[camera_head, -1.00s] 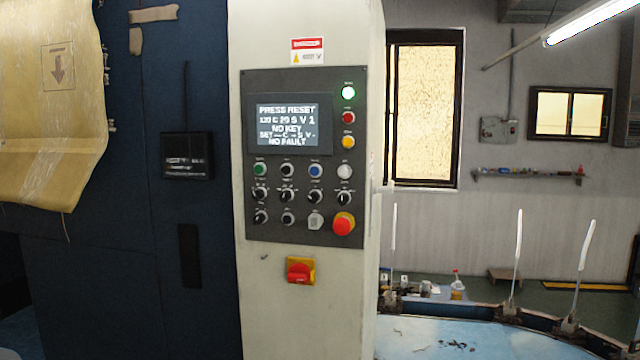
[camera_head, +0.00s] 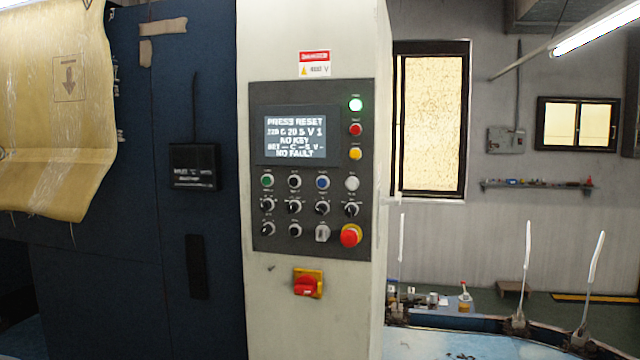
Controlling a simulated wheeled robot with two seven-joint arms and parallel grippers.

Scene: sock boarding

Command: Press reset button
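A dark control panel (camera_head: 346,215) is set in a white cabinet column in the middle of the head view. Its screen (camera_head: 295,137) reads "PRESS RESET", with "NO KEY" and "NO FAULT" below. A row of push buttons sits under the screen: green (camera_head: 267,181), black (camera_head: 294,181), blue (camera_head: 322,182) and white (camera_head: 351,183). Their labels are too small to read, so I cannot tell which one is reset. A red mushroom button (camera_head: 350,236) on a yellow collar is at the panel's lower right. Neither of my grippers is in view.
Rows of black knobs (camera_head: 294,207) lie below the buttons. A red and yellow rotary switch (camera_head: 307,284) is under the panel. A blue cabinet (camera_head: 110,270) and a hanging yellow sheet (camera_head: 55,110) are left. A light-blue table (camera_head: 425,343) with upright white forms is right.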

